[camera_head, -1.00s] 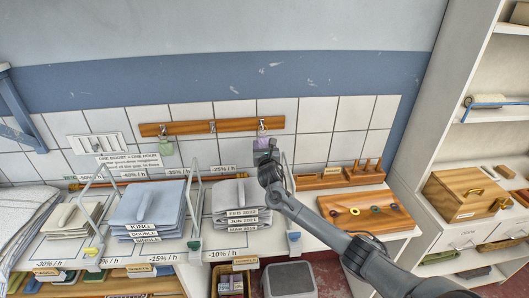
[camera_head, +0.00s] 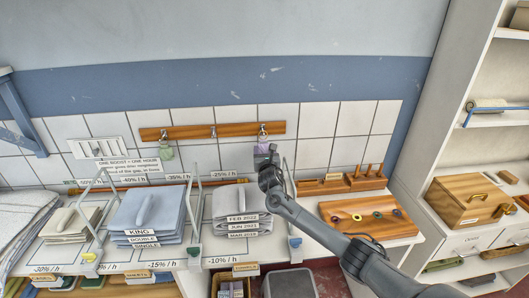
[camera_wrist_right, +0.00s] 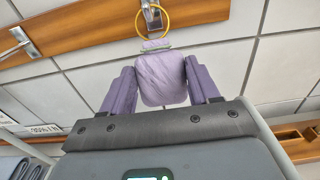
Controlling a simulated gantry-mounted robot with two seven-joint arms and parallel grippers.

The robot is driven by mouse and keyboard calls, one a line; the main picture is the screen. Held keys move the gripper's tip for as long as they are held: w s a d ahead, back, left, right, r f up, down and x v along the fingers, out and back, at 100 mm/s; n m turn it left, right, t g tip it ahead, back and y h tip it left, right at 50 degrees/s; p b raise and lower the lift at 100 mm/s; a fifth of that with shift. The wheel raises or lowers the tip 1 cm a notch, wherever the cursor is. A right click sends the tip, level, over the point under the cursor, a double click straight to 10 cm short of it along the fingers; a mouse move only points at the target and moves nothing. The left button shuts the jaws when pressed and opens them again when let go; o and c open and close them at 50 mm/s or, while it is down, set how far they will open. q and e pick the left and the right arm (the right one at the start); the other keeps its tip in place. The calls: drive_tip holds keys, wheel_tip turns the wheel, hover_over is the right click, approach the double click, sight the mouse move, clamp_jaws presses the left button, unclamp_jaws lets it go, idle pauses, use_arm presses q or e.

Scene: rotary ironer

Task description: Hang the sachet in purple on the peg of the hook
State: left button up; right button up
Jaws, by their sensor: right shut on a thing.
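The purple sachet (camera_wrist_right: 162,80) hangs between the two fingers of my right gripper (camera_wrist_right: 163,85), which is shut on it. It also shows in the head view (camera_head: 262,148), just below the right end of the wooden rail. Its yellow ring (camera_wrist_right: 138,22) stands up above it. In the wrist view the ring overlaps the metal hook (camera_wrist_right: 152,14) on the rail. I cannot tell for sure whether the ring is around the peg or only in front of it. The right gripper (camera_head: 265,151) is in front of the tiled wall. My left gripper is not in view.
The wooden rail (camera_head: 235,131) carries other hooks, and a green sachet (camera_head: 168,153) hangs from the left one. Folded linen stacks (camera_head: 146,212) between wire dividers lie on the counter below. A pegged wooden block (camera_head: 342,184) stands at right.

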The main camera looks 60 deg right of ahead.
drive_tip(key=shift+f, duration=0.1)
drive_tip(key=o, duration=1.1)
